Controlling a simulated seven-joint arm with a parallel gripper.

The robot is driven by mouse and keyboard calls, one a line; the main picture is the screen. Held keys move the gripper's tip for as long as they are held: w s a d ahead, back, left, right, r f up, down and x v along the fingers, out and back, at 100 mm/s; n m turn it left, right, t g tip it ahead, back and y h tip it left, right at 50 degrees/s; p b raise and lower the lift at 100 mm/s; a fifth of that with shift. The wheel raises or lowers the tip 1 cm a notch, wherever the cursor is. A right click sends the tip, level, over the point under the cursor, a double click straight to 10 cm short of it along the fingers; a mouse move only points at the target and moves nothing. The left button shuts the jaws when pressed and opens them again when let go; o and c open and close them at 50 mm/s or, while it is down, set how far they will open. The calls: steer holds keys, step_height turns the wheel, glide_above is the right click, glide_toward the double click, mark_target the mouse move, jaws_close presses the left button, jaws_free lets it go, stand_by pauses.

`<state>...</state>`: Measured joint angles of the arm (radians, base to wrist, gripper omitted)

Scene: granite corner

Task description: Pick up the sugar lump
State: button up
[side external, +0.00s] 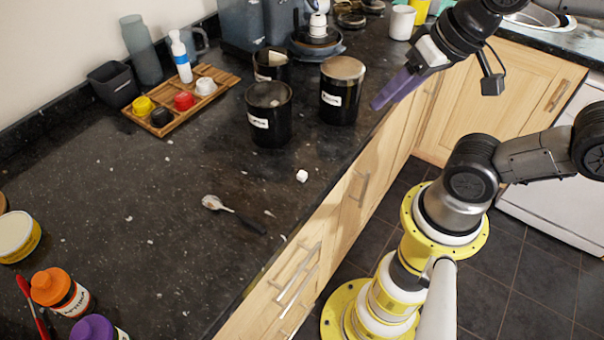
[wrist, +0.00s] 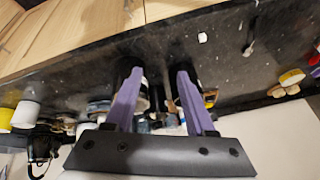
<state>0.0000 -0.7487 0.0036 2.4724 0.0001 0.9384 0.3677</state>
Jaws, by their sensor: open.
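The sugar lump (side external: 302,176) is a small white cube on the dark granite counter, near its front edge. In the wrist view the sugar lump (wrist: 202,38) lies beyond my fingertips, toward the top of the picture. My gripper (side external: 378,104) has purple fingers and hangs in the air by the counter's front edge, well apart from the lump, near the dark canisters. In the wrist view my gripper (wrist: 159,72) shows its two purple fingers spread apart, with nothing held between them.
Dark labelled canisters (side external: 342,90) stand behind the lump, close to my gripper. A spoon with a dark handle (side external: 235,213) lies left of the lump. A wooden tray (side external: 215,78) holds small coloured containers. An orange-capped bottle (side external: 60,290) stands at the lower left. The counter around the lump is clear.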

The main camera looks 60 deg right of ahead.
steer(key=m, duration=0.3)
steer(key=m+g, duration=0.5)
steer(key=m, duration=0.6)
glide_above(301, 175)
step_height(301, 175, down, 2)
steer(key=f, duration=0.8)
steer(key=shift+s+d, duration=0.25)
steer(key=shift+d, duration=0.1)
steer(key=shift+w+a+f, duration=0.15)
steer(key=shift+a+f, duration=0.05)
steer(key=shift+f, duration=1.2)
steer(key=shift+w+a+f, duration=0.15)
steer(key=shift+f, duration=1.2)
jaws_close()
